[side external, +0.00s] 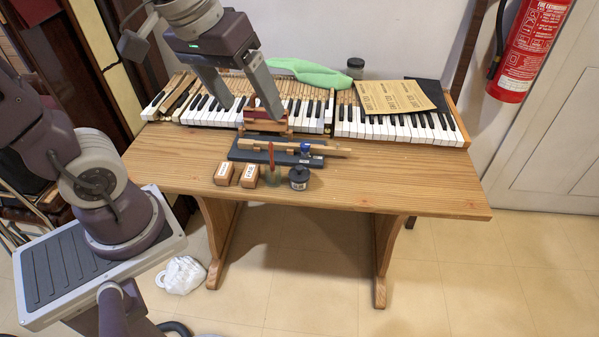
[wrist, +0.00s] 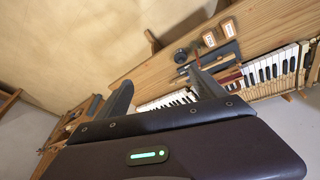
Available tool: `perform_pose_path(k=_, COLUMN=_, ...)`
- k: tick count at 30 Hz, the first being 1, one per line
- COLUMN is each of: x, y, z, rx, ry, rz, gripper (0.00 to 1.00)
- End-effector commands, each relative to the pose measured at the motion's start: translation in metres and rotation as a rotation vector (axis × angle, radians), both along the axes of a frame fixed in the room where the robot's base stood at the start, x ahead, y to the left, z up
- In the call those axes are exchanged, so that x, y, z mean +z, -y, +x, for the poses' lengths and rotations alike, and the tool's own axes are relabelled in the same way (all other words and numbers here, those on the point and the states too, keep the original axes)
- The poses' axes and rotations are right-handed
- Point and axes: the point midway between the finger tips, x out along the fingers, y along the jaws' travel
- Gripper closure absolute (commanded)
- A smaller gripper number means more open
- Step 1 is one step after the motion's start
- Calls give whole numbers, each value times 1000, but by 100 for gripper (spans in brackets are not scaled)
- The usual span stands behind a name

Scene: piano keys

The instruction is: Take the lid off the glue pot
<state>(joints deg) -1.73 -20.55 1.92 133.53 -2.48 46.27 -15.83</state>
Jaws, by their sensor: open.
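A small dark pot (side external: 299,178) with a black lid on top stands upright near the front edge of the wooden table, right of a glass with a red-handled tool (side external: 272,170). I take it as the glue pot. Its lid sits on it. It also shows as a dark round shape in the wrist view (wrist: 181,55). My gripper (side external: 251,112) is open and empty, fingers pointing down, high over the table near the keyboard, behind and left of the pot. In the wrist view the two fingers (wrist: 160,77) are spread wide and apart from the pot.
Two small labelled wooden blocks (side external: 235,175) stand left of the glass. Behind the pot is a dark board (side external: 240,152) bearing a wooden key piece (side external: 315,149). A piano keyboard (side external: 400,130), sandpaper sheets (side external: 391,96) and a green cloth (side external: 310,74) lie behind. The table's front right is clear.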

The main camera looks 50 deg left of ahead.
Motion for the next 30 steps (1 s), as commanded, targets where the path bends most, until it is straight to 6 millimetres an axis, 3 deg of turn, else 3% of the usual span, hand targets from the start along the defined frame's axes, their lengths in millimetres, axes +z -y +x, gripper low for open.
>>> perform_pose_path(k=1, x=-14, y=-6, z=30, rx=112, ry=-60, rz=-41, gripper=21)
perform_pose_path(k=3, x=-40, y=-16, z=71, rx=286, ry=-124, rz=-94, gripper=21)
perform_pose_path(k=6, x=-92, y=-34, z=120, rx=536, ry=-209, rz=-145, gripper=21)
perform_pose_path(k=10, x=-168, y=-57, z=159, rx=811, ry=-291, rz=-170, gripper=21)
perform_pose_path(k=12, x=-201, y=-66, z=168, rx=917, ry=-316, rz=-172, gripper=21)
perform_pose_path(k=15, x=-229, y=-73, z=173, rx=1002, ry=-336, rz=-171, gripper=21)
perform_pose_path(k=30, x=-305, y=-88, z=170, rx=1027, ry=-343, rz=-170, gripper=21)
